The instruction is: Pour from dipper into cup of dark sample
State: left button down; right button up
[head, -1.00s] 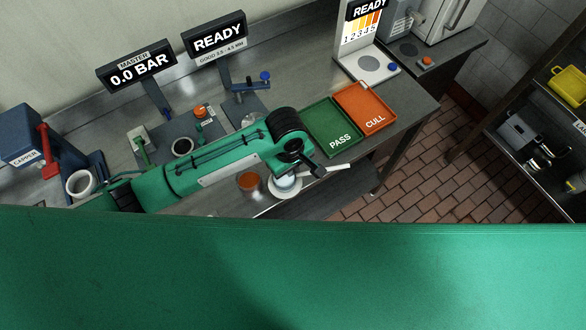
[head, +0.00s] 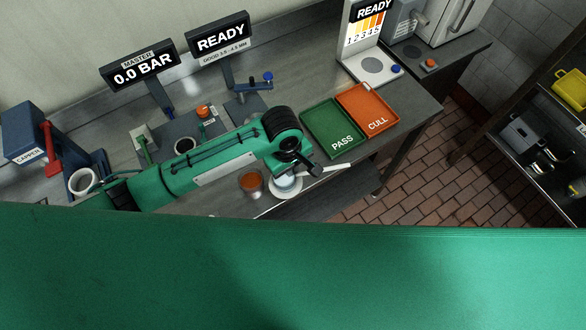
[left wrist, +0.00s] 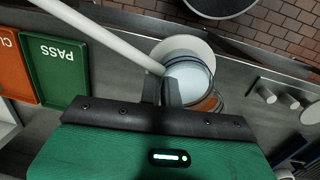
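The dipper has a long white handle and a pale, bluish-white bowl (head: 287,184). In the left wrist view the bowl (left wrist: 188,80) is over a white saucer (left wrist: 203,48), just beyond my fingertips. My left gripper (head: 313,169) is at the handle's bowl end. In the left wrist view its fingers (left wrist: 161,92) are close together around the handle; whether the bowl touches the saucer is unclear. A white cup with a dark inside (head: 184,146) stands on the grey fixture, left of the dipper and behind my arm. My right gripper is out of view.
A copper-coloured can with orange-brown contents (head: 251,184) stands just left of the dipper. Another white cup (head: 83,182) is beside the blue capper (head: 32,133). Green PASS (head: 334,127) and orange CULL (head: 368,110) trays lie to the right. Display posts stand behind.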

pick_arm(q)
jog(key=shift+w+a+r+g+h, duration=0.15)
jog(key=shift+a+r+h, duration=0.1)
jog(key=shift+a+h, duration=0.5)
jog(key=shift+w+a+r+g+h, duration=0.15)
jog(key=shift+a+r+h, duration=0.15)
jog(key=shift+a+h, duration=0.4)
jog(key=shift+w+a+r+g+h, duration=0.15)
jog(key=shift+a+r+h, duration=0.1)
jog(key=shift+a+h, duration=0.45)
dwell(5.8)
